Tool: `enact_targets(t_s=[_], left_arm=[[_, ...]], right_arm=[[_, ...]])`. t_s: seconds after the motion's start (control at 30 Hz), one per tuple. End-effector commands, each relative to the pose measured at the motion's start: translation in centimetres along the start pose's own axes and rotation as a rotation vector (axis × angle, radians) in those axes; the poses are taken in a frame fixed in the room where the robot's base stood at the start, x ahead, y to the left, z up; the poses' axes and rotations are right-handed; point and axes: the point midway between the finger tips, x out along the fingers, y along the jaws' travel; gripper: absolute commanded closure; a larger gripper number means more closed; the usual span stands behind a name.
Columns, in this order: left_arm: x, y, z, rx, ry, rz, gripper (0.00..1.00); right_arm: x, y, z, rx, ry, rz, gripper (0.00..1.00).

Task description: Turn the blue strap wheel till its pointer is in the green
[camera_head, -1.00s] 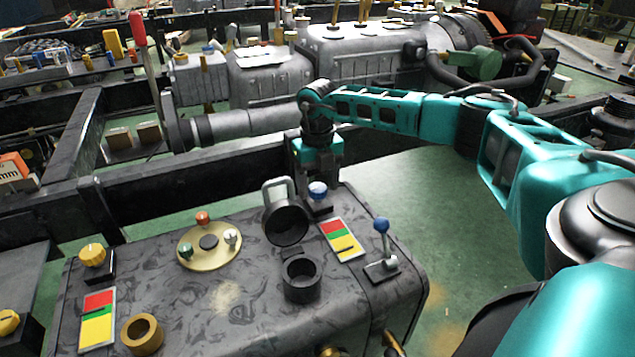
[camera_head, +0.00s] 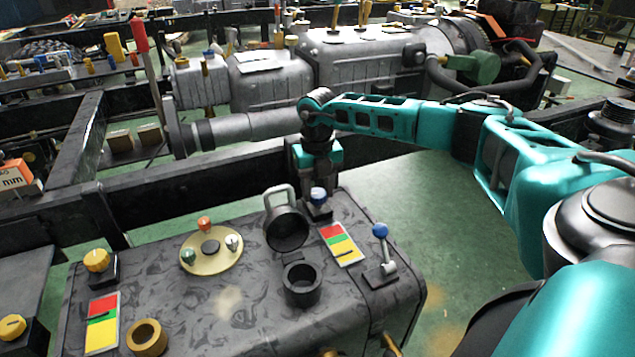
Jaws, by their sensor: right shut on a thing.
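The blue strap wheel (camera_head: 318,194) is a small blue knob at the back right edge of the dark mottled box (camera_head: 190,318). My right gripper (camera_head: 317,188) comes down from above onto it and is shut on it, partly hiding it. A gauge plate (camera_head: 340,243) with red, green and yellow bands lies just in front of the wheel. A thin dark mark crosses its lower, yellow part; I cannot tell for sure that it is the pointer. My left gripper is not in view.
A black cup with a raised lid (camera_head: 287,230) stands close left of the wheel. A blue-tipped lever (camera_head: 381,231) is to the right. A yellow knob (camera_head: 97,261) with a second gauge plate (camera_head: 102,323) is at left. A dark frame rail (camera_head: 200,178) runs behind.

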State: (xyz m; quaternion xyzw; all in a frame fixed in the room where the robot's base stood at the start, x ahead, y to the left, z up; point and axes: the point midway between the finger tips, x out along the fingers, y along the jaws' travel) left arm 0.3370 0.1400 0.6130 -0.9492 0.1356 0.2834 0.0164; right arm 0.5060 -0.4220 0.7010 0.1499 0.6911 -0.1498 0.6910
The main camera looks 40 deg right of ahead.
Motion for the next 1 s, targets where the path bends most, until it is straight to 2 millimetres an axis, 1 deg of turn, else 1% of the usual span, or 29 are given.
enact_targets(t_s=[0.03,0.07,0.33,0.5,0.7,1.0], left_arm=[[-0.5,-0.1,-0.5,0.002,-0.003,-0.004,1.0],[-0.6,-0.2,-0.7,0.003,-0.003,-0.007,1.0],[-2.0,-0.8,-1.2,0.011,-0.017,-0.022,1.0],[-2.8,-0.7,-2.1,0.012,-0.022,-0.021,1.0],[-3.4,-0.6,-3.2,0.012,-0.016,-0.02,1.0],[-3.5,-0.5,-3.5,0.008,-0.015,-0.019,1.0]], right_arm=[[-0.5,0.0,-0.1,0.032,0.002,-0.001,0.87],[-0.5,0.0,-0.1,0.053,0.002,-0.001,0.87],[-0.5,0.0,-0.1,0.256,0.002,-0.001,0.87],[-0.4,0.0,-0.1,0.363,0.002,-0.001,0.87],[-0.2,-0.1,0.0,0.447,0.0,-0.001,0.87],[0.0,-0.1,0.0,0.489,0.0,0.0,0.87]])
